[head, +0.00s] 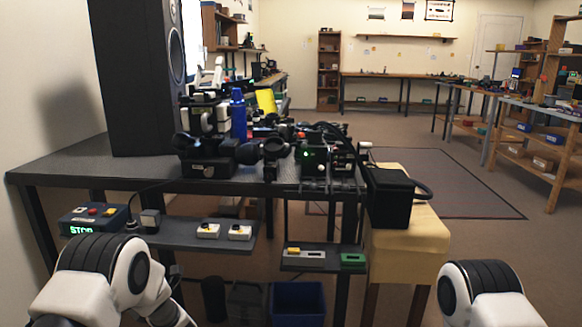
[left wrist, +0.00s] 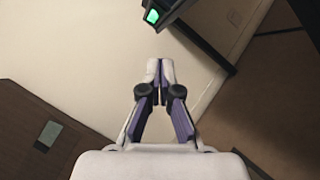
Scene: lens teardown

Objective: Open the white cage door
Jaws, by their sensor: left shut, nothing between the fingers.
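I cannot make out a white cage door in either view. A plain white door (head: 497,50) stands in the far back wall, and no cage shows around it. My left gripper (left wrist: 160,67) is shut and empty in the left wrist view, its fingertips together in front of a pale surface. It touches nothing that I can see. In the head view only my two arms show at the lower left and lower right; both grippers are out of that picture.
A dark table (head: 95,165) holds a black speaker (head: 138,80), a blue bottle (head: 238,115) and crowded black devices. A control box with green STOP lettering (head: 90,220) sits low at left. A black bin (head: 390,197) stands at right. A green-lit dark device (left wrist: 190,12) shows in the wrist view.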

